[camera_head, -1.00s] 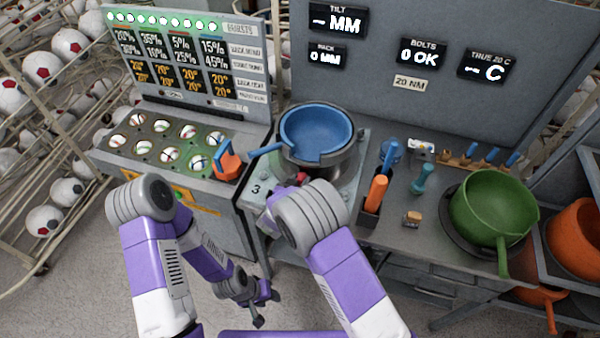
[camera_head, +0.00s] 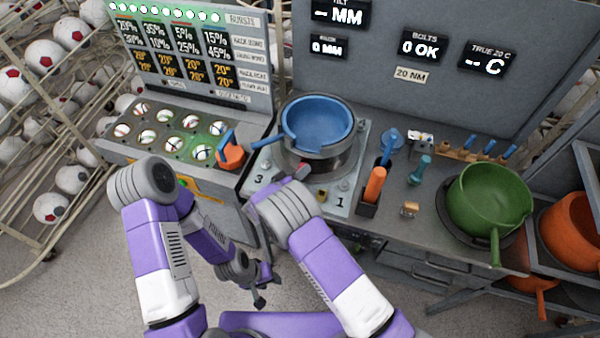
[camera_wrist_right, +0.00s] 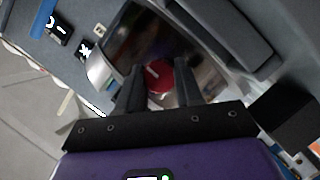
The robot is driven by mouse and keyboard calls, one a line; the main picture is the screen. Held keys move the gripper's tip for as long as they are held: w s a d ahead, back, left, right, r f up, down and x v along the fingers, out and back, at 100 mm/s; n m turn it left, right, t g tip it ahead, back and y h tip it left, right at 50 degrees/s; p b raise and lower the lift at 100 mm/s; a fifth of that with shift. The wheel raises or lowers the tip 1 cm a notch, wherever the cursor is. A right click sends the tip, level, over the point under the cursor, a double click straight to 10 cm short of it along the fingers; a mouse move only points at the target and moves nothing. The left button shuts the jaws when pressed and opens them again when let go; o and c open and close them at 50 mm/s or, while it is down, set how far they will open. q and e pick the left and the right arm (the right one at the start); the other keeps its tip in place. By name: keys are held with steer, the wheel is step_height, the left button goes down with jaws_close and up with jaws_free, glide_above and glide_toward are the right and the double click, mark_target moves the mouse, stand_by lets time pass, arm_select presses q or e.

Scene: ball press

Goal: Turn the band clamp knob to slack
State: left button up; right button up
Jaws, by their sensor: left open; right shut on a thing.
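A red knob (camera_head: 302,172) shows at the front of the grey metal ring (camera_head: 335,165) around the blue bowl (camera_head: 318,124). In the right wrist view the red knob (camera_wrist_right: 158,75) sits between the two dark fingers of my right gripper (camera_wrist_right: 159,72), which is shut on it. In the head view my right wrist hides most of that gripper. My left gripper (camera_head: 260,285) is open and empty, low in front of the bench and well away from the knob.
The ring stands on a numbered plate (camera_head: 342,190). An orange-handled tool (camera_head: 374,185) stands in a holder to its right, with a green pan (camera_head: 488,200) beyond. An orange and blue part (camera_head: 231,155) is at the left. The back panel (camera_head: 400,115) rises behind.

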steer(key=shift+w+r, duration=0.1)
stand_by(0.5)
steer(key=o, duration=1)
steer(key=shift+o, duration=0.2)
steer(key=v, duration=0.7)
steer(key=shift+s+a+b, duration=0.15)
steer(key=shift+s+b, duration=0.1)
steer(key=shift+b, duration=0.05)
